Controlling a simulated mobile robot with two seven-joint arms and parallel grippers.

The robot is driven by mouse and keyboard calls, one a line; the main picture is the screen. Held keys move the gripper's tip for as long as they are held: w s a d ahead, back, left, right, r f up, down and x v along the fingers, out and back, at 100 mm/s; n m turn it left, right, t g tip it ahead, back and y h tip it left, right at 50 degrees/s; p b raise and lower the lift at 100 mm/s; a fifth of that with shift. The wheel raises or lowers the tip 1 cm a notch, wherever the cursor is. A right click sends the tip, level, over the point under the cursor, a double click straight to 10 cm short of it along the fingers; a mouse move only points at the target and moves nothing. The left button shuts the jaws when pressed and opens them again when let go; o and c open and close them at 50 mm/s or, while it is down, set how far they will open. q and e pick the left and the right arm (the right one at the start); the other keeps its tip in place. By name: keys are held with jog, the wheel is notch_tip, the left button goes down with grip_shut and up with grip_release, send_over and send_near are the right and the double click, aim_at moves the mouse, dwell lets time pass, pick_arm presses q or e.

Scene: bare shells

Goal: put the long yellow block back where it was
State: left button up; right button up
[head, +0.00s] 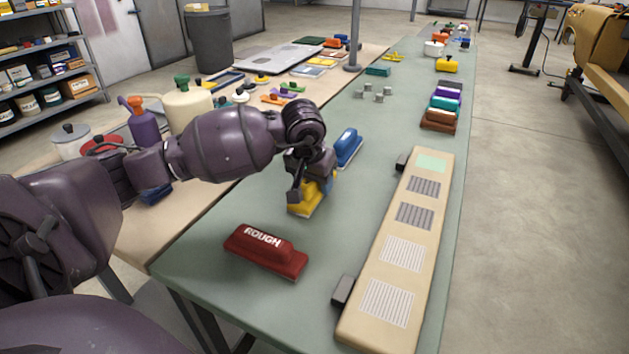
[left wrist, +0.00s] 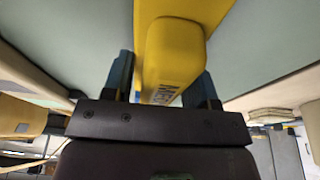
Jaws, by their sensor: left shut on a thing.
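The long yellow block (head: 305,206) is at the middle of the green table (head: 215,270), between a red block and a blue block. My left gripper (head: 310,184) points down over it and is shut on its raised grip. In the left wrist view the yellow block (left wrist: 180,50) runs between the two fingers (left wrist: 163,88), with dark lettering partly showing on its grip. The gripper hides part of the block in the head view. I cannot tell whether its underside touches the table. My right gripper is not in view.
A red block marked ROUGH (head: 266,251) lies in front, and a blue block (head: 348,147) just behind. A long beige board with patches (head: 372,262) lies to the right. Several coloured blocks (head: 440,112) are lined up farther back. Bottles (head: 188,104) stand at the left.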

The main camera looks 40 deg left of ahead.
aim_at(307, 182)
pick_arm(q)
jog(key=shift+f, duration=0.15)
jog(key=o, duration=0.8)
jog(key=shift+r, duration=0.4)
jog(key=p+v, duration=0.2)
jog(key=v, duration=0.9)
jog(key=shift+r, duration=0.3)
